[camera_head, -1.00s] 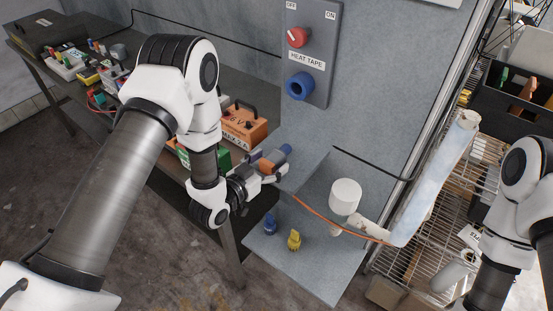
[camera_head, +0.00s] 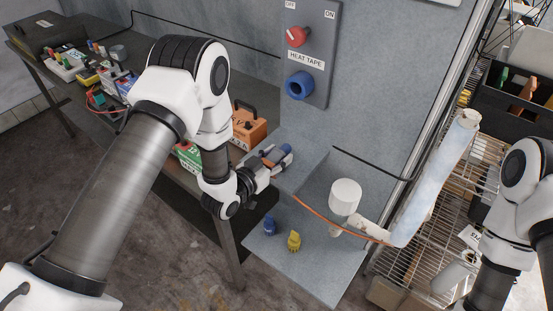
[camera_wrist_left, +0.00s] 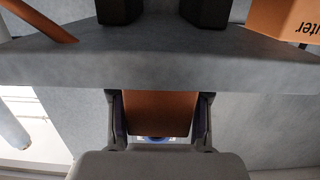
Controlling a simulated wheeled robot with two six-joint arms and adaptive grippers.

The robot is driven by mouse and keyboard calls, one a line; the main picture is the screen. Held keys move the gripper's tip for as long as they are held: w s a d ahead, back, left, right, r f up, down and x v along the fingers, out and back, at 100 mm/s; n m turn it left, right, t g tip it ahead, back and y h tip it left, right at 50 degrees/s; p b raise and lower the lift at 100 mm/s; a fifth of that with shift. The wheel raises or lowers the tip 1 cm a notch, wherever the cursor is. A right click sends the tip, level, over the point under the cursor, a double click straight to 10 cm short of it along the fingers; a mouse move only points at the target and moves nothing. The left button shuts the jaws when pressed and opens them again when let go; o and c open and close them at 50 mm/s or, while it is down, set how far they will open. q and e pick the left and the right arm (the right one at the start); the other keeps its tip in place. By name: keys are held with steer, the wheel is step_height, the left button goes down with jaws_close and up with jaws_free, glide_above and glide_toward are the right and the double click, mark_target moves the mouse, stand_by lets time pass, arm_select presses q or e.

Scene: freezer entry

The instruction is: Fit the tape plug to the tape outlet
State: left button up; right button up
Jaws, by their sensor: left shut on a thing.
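The tape outlet (camera_head: 299,86) is a round blue socket on the grey HEAT TAPE panel, below a red knob. My left gripper (camera_head: 272,158) is shut on the tape plug (camera_head: 286,149), an orange body with a blue end. They are at the shelf's left edge, below and left of the outlet and apart from it. In the left wrist view, the plug's orange body (camera_wrist_left: 160,112) sits between both fingers, with a bit of blue at its lower end. The gripper partly hides the plug in the head view. My right arm shows at the right edge, its gripper out of frame.
A grey shelf (camera_head: 318,270) holds a blue cap (camera_head: 269,226) and a yellow one (camera_head: 294,242). An orange cable (camera_head: 325,217) runs to a wrapped white pipe (camera_head: 432,180). An orange box (camera_head: 248,128) stands on the bench left of the gripper.

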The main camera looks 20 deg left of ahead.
arm_select(q)
steer(key=shift+s+a, duration=0.25)
steer(key=shift+s, duration=0.45)
stand_by(0.4)
steer(key=shift+s+a+f, duration=0.1)
steer(key=shift+s+a, duration=0.2)
steer(key=shift+s, duration=0.6)
steer(key=shift+s+a+f, duration=0.1)
steer(key=shift+s+a, duration=0.15)
steer(key=shift+s, duration=0.7)
steer(key=shift+s+a+f, duration=0.1)
steer(key=shift+s+a, duration=0.2)
steer(key=shift+s, duration=0.6)
steer(key=shift+a, duration=0.1)
steer(key=shift+w, duration=0.15)
steer(key=shift+r, duration=0.2)
